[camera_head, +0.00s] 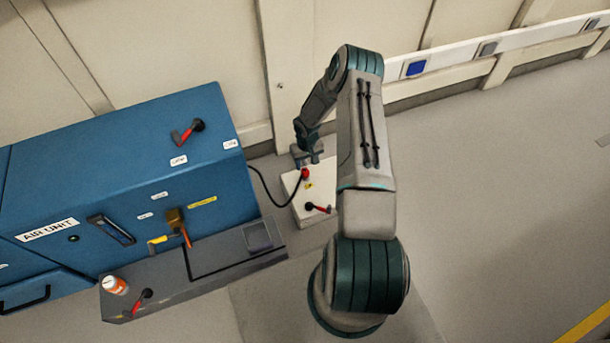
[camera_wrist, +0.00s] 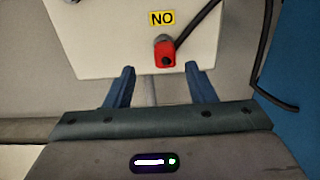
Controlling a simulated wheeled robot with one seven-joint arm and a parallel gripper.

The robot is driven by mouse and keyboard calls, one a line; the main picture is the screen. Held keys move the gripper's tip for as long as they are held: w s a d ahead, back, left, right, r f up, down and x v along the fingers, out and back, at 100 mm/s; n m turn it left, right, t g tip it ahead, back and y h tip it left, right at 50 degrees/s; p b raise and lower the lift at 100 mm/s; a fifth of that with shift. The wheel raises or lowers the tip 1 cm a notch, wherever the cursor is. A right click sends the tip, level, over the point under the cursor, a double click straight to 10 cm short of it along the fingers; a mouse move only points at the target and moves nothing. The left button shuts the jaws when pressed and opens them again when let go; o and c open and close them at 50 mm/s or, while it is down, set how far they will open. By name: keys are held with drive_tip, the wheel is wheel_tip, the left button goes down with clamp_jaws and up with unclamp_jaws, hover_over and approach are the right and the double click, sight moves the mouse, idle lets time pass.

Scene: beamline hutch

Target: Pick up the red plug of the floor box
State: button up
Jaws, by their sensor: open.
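The red plug (camera_head: 305,174) sits on top of the white floor box (camera_head: 299,214), at its back end, with a black cable running from it to the left. In the wrist view the red plug (camera_wrist: 165,53) is beyond the fingertips, near the middle between them, beside a yellow "NO" label (camera_wrist: 162,18) on the box (camera_wrist: 90,40). My gripper (camera_head: 314,160) hangs just above and behind the plug. In the wrist view my gripper (camera_wrist: 160,72) is open, with nothing between its fingers, and apart from the plug.
A red-handled lever (camera_head: 318,208) is on the front of the floor box. The blue air unit (camera_head: 110,170) with a grey ledge (camera_head: 215,260) stands to the left, with a white-and-orange bottle (camera_head: 115,285) on it. The wall is behind; floor (camera_head: 500,200) to the right is clear.

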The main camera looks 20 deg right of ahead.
sight(305, 170)
drive_tip(key=f+b, duration=0.1)
drive_tip(key=f, duration=0.1)
drive_tip(key=f+b, duration=0.1)
drive_tip(key=f, duration=0.1)
drive_tip(key=f+b, duration=0.1)
drive_tip(key=f, duration=0.1)
drive_tip(key=shift+a+f, duration=0.2)
drive_tip(key=shift+a, duration=0.15)
clamp_jaws()
